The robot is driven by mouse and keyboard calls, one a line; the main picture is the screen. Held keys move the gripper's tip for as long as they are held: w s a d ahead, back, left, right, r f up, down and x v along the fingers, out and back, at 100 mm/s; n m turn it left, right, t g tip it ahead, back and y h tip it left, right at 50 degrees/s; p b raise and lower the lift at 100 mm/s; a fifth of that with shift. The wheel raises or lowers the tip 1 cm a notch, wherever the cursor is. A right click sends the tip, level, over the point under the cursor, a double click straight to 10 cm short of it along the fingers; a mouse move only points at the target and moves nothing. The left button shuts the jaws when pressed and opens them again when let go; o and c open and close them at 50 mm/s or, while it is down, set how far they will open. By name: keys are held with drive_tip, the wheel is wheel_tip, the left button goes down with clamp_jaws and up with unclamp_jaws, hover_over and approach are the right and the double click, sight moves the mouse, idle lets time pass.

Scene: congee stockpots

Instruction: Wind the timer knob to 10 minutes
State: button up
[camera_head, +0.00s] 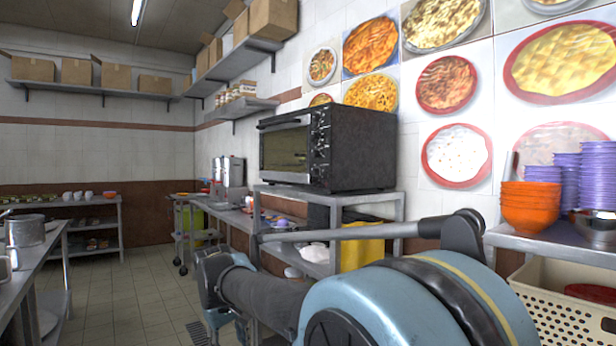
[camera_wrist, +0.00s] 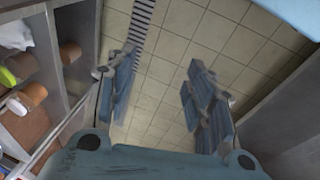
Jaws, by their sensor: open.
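A black toaster oven (camera_head: 360,150) stands on a metal shelf unit at mid-picture in the head view. Its glass door (camera_head: 285,148) faces left and looks shut. Several knobs (camera_head: 320,138) run down the panel at the door's right edge; they are small and dark, so I cannot tell which is the timer knob or where it points. My gripper (camera_wrist: 162,65) shows in the wrist view with its two fingers wide apart, empty, over floor tiles. It is well apart from the oven, which is not in the wrist view.
The oven's metal shelf (camera_head: 350,197) has a yellow item beneath it. Orange bowls (camera_head: 530,205) and purple stacks (camera_head: 583,175) stand on a shelf at right, above a cream basket (camera_head: 565,300). A counter with a pot (camera_head: 27,230) is at left. The tiled floor (camera_head: 140,290) between is clear.

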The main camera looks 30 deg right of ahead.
drive_tip(key=w+d+r+n+h, duration=0.4)
drive_tip(key=w+d+r, duration=0.3)
drive_tip(key=d+r, duration=0.25)
drive_tip(key=n+h, duration=1.1)
drive_tip(key=h, duration=0.1)
approach(312, 172)
drive_tip(key=d, duration=0.5)
drive_tip(key=w+d, duration=0.1)
drive_tip(key=d, duration=0.2)
drive_tip(key=shift+d, duration=0.25)
drive_tip(key=c, duration=1.1)
